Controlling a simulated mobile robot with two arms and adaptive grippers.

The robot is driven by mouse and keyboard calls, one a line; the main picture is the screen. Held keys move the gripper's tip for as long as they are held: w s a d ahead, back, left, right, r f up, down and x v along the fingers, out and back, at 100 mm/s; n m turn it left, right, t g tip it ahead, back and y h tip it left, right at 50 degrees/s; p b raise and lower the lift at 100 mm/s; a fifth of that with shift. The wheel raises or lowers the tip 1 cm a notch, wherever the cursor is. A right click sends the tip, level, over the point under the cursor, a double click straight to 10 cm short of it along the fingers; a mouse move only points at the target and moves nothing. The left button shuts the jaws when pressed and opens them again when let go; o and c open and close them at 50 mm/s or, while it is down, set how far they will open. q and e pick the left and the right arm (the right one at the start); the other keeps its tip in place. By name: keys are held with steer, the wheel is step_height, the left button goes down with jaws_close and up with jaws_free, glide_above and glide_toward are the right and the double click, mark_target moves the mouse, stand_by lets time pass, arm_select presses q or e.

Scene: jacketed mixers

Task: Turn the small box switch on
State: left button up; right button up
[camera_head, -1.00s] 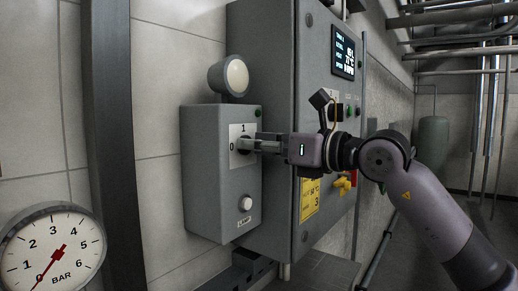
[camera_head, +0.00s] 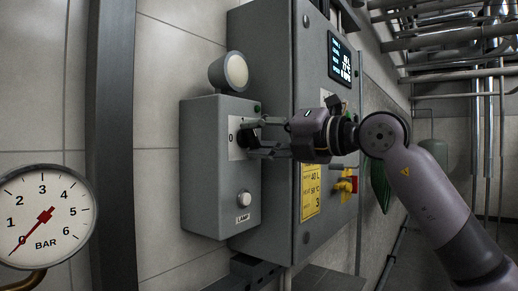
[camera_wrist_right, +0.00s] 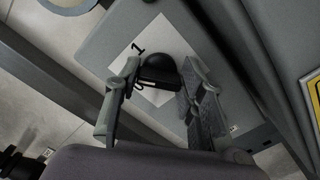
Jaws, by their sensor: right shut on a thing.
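The small grey box (camera_head: 205,165) hangs on the wall, with a white plate (camera_head: 234,151) marked 0 and 1 and a black rotary knob (camera_head: 245,135) on its face. In the right wrist view the black knob (camera_wrist_right: 188,72) sits between my two fingertips, with the 1 beside it. My right gripper (camera_head: 251,137) is shut on the knob, one finger above it and one below in the head view. The fingers partly hide the plate, and I cannot tell exactly where the knob points. My left gripper is not in view.
A white LAMP button (camera_head: 244,199) is low on the box, and a round lamp (camera_head: 235,71) is on top. A large grey cabinet (camera_head: 275,60) with a display (camera_head: 341,57) and a red-yellow switch (camera_head: 347,184) stands close behind. A pressure gauge (camera_head: 45,215) is at lower left.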

steer(key=m+b, duration=0.2)
steer(key=m, duration=0.2)
steer(key=shift+f+b, duration=0.15)
steer(key=shift+b, duration=0.15)
steer(key=shift+m+b, duration=0.6)
steer(key=shift+m, duration=0.7)
steer(key=o, duration=1.1)
steer(key=shift+d, duration=0.1)
steer(key=shift+o, duration=0.2)
steer(key=v, duration=1.2)
